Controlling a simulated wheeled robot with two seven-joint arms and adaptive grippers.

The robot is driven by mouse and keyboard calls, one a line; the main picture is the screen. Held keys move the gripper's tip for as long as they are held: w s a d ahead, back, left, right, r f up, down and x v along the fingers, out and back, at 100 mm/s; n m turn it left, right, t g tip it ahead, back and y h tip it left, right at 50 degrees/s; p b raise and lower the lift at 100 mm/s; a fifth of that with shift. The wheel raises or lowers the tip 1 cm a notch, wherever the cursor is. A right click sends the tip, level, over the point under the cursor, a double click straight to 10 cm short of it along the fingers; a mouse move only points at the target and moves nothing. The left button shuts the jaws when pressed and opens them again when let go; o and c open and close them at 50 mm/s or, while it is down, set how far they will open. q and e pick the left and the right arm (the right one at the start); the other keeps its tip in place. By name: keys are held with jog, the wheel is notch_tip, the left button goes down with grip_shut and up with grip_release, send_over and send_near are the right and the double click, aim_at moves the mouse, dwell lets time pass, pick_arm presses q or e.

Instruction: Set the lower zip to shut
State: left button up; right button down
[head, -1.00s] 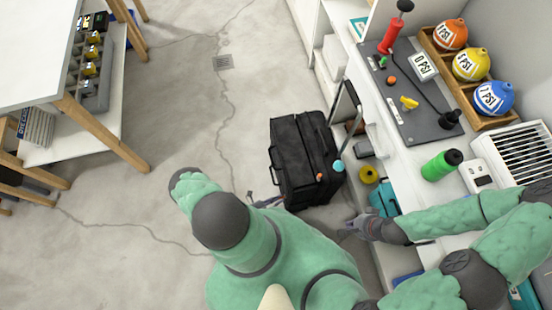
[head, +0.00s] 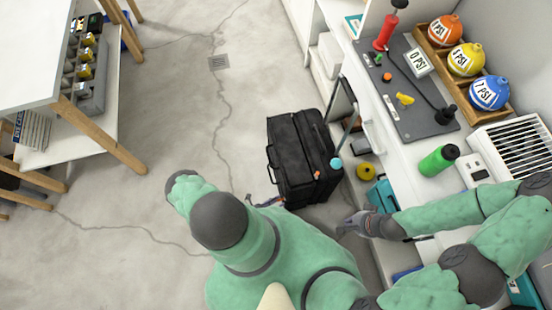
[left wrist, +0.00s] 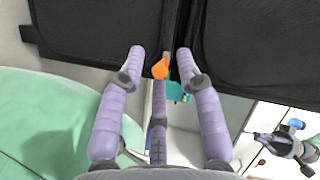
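A black suitcase (head: 296,150) stands on the floor beside the shelving. An orange tab (head: 317,174) and a light-blue tab (head: 336,163) show at its right side; I cannot tell which belongs to the lower zip. My left gripper (head: 262,201) is at the suitcase's near left corner, partly hidden by my arm. In the left wrist view, its fingers (left wrist: 160,60) are spread, with the orange tab (left wrist: 160,68) showing between the tips; contact is unclear. The dark seam runs up beyond the tab. My right gripper (head: 347,224) is right of the suitcase, apart from it; its finger opening is unclear.
The shelving (head: 384,143) on the right carries a dark board, balls and a green bottle (head: 438,161). A yellow round object (head: 366,172) and a teal case (head: 381,195) sit near my right gripper. The floor left of the suitcase is clear.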

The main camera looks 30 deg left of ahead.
pick_arm(q)
jog(key=shift+s, duration=0.15)
jog(key=v, duration=1.1)
jog(key=shift+s, duration=0.35)
jog(key=shift+a+r, duration=0.1)
jog(key=shift+a, duration=0.05)
